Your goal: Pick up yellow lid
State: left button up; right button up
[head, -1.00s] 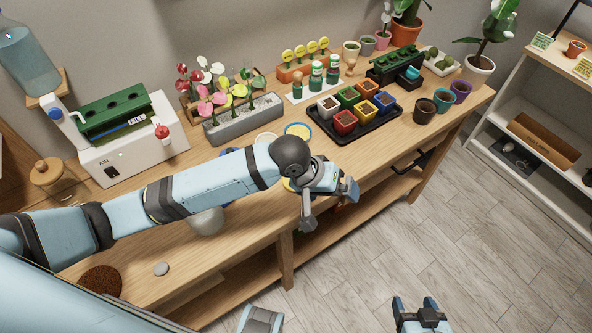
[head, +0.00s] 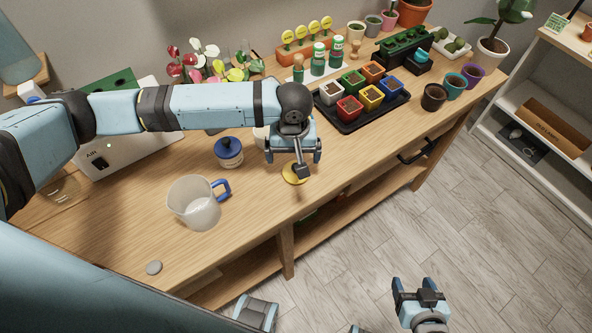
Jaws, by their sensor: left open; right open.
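The yellow lid (head: 289,178) lies flat on the wooden table near its front edge in the head view. My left gripper (head: 293,158) is open above it, pointing down, and hides part of the lid. I cannot tell how much height separates them. No object shows between its fingers. My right gripper (head: 416,285) is open and empty, low in the picture over the floor in front of the table.
A clear jug (head: 193,205) with a blue handle and a blue-lidded jar (head: 229,152) stand left of the lid. A black tray (head: 373,118) of coloured pots is behind it to the right. The table (head: 250,205) is bare around the lid's left.

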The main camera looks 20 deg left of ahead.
pick_arm(q)
jog(key=shift+w+d+f, duration=0.15)
jog(key=shift+f, duration=1.4)
jog(key=shift+w+d+f, duration=0.1)
jog(key=shift+w+f, duration=0.05)
jog(key=shift+f, duration=1.4)
jog(key=c, duration=0.9)
